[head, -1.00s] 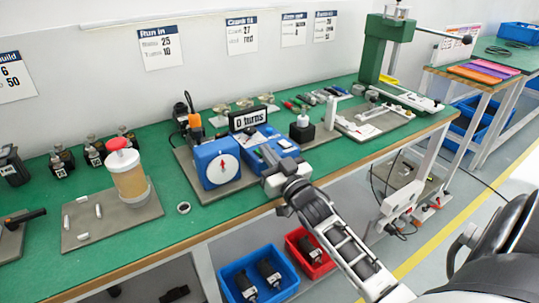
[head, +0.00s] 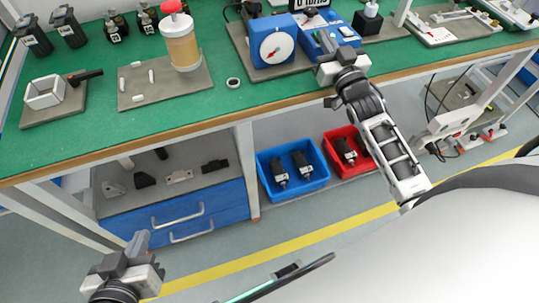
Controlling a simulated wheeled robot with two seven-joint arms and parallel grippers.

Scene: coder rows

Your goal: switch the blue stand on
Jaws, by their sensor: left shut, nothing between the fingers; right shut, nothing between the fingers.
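The blue stand is at the top centre of the head view. It has a blue box with a round white dial and red needle (head: 275,46), and a lower blue part (head: 318,42) to its right. The black display (head: 312,3) behind it is cut off by the top edge. A small pale and dark patch (head: 347,31) shows on the lower part; its switch state is too small to tell. My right gripper (head: 333,62) is shut and empty, at the front of the lower part; I cannot tell if it touches. My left gripper (head: 135,250) is shut and empty, low at the left, away from the bench.
The green bench (head: 215,110) carries a jar with a red lid (head: 181,40) on a grey plate, a ring (head: 233,83) and a white frame (head: 44,92). Below are a blue bin (head: 262,160), a red bin (head: 331,150) and blue drawers (head: 180,214). Floor in front is open.

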